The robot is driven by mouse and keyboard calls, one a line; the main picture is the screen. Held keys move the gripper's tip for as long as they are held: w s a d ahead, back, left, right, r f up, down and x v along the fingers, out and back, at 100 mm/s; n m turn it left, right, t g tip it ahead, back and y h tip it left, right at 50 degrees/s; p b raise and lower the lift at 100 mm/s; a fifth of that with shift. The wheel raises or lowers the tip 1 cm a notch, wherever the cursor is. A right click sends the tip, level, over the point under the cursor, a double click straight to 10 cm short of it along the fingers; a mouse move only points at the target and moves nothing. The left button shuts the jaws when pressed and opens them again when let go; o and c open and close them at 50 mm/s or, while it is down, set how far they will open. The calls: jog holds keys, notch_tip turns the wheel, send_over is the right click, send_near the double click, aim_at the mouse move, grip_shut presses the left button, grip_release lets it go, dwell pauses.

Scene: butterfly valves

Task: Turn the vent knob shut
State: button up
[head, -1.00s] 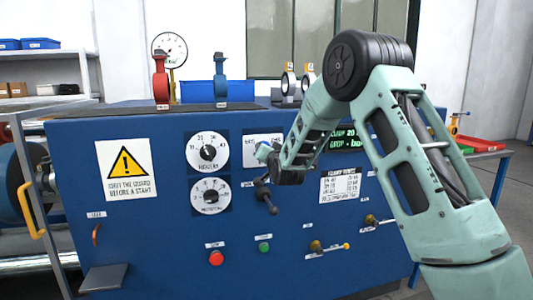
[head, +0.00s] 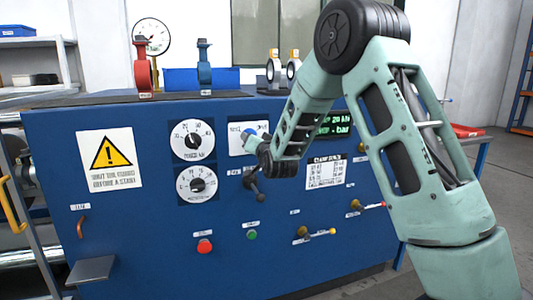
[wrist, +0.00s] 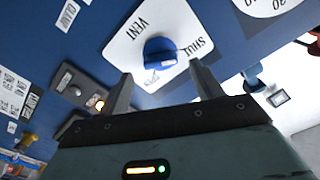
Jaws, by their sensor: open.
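The vent knob (wrist: 160,50) is a round blue knob on a white plate (wrist: 122,48) marked VENT and SHUT. In the wrist view the knob shows between and just beyond the fingertips.
A red button (head: 205,246), a green button (head: 252,235) and brass-coloured knobs (head: 303,231) are lower on the blue panel (head: 130,230). Red (head: 142,70) and blue handles stand on top.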

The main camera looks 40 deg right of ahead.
jog(key=v, duration=1.3)
jog(key=shift+s, duration=0.15)
